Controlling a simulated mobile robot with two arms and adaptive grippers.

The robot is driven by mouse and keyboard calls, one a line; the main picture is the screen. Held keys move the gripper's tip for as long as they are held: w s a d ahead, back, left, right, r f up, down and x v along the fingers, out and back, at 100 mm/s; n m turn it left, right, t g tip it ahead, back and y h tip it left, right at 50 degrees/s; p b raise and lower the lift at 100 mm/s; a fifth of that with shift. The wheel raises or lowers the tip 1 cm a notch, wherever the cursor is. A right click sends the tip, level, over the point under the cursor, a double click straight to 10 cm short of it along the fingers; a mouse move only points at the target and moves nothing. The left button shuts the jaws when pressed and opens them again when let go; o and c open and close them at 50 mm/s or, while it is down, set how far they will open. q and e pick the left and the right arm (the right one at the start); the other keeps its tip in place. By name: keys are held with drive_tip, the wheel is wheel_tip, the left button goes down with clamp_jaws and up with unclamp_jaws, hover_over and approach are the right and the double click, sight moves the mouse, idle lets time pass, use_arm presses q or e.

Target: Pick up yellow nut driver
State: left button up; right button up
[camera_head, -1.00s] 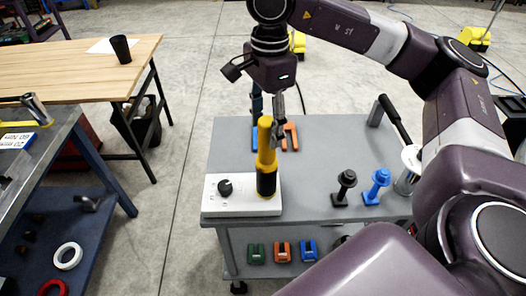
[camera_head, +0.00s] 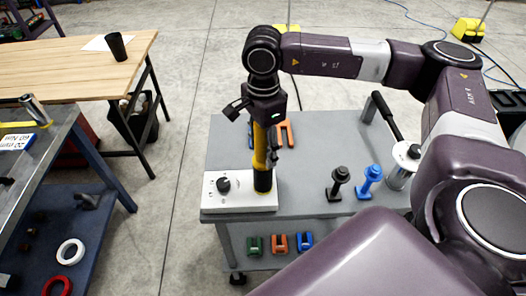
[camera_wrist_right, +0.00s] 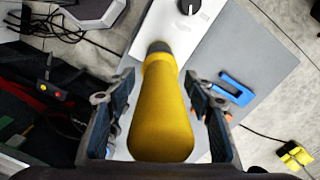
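The yellow nut driver (camera_head: 261,153) stands upright, its lower end in a black part on a white box with a black knob (camera_head: 223,184). My right gripper (camera_head: 266,139) is at the driver's upper part, pointing down. In the right wrist view the yellow handle (camera_wrist_right: 162,112) lies between the two open fingers (camera_wrist_right: 164,106), with gaps visible on both sides. The driver's top is partly hidden by the gripper in the head view. My left gripper is not in view.
The grey cart top (camera_head: 320,145) holds an orange bracket (camera_head: 285,131), a black bolt-like part (camera_head: 338,182), a blue one (camera_head: 370,180) and a metal can (camera_head: 402,166) with a black-handled tool. A wooden table (camera_head: 60,68) and a dark bench (camera_head: 62,150) stand left.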

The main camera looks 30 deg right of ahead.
drive_tip(key=shift+w+r, duration=0.1)
drive_tip(key=c, duration=1.2)
